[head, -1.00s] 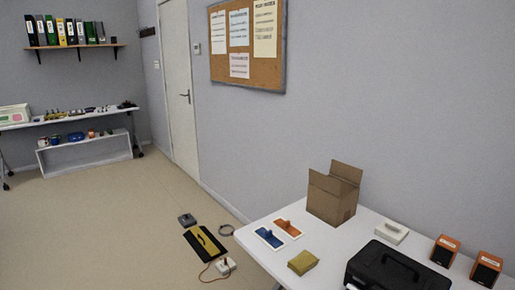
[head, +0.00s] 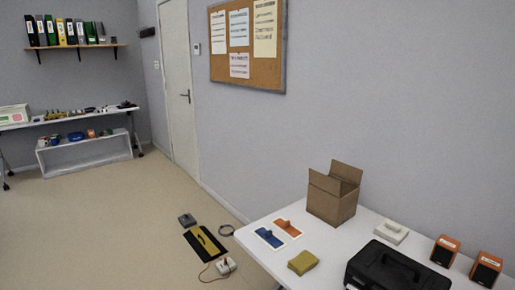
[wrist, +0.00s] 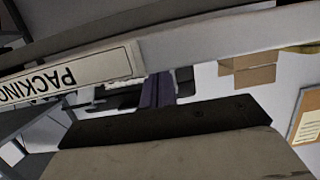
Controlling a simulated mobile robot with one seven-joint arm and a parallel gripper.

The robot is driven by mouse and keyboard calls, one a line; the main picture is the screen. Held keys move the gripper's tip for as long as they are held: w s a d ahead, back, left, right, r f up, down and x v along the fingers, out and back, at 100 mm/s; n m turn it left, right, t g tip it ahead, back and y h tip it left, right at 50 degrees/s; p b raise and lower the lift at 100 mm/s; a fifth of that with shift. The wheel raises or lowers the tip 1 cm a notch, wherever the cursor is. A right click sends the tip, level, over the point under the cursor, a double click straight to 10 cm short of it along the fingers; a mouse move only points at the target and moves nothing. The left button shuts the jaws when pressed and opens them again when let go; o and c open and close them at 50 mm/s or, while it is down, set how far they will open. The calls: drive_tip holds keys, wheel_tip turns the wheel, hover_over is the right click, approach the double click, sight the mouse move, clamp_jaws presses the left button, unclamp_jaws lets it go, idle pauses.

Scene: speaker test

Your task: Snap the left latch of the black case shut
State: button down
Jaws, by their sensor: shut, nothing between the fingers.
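The black case (head: 392,268) lies on the white table at the lower right of the head view, its handle on top. The bottom edge of the picture cuts it off, and I cannot make out its left latch. My gripper does not show in the head view. In the wrist view, the narrow dark fingers of my gripper (wrist: 158,90) are together, with nothing seen between them. I cannot make out the latch in the wrist view, so how far the gripper is from it is unclear.
On the white table (head: 262,226) stand an open cardboard box (head: 332,198), two orange-and-black speakers (head: 445,250), a yellow pad (head: 302,262) and blue and orange floats. A pale bar with an upside-down PACKING label (wrist: 65,78) crosses the wrist view.

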drive_tip(key=shift+w+d+r, duration=0.35)
drive_tip(key=shift+w+d, duration=0.25)
drive_tip(key=shift+d, duration=0.1)
idle(0.3)
drive_tip(key=shift+s+a, duration=0.1)
idle(0.3)
drive_tip(key=f+b+v, duration=0.1)
drive_tip(key=v, duration=0.5)
drive_tip(key=shift+s+a+f, duration=0.25)
drive_tip(key=shift+s+a, duration=0.05)
drive_tip(key=shift+a, duration=0.1)
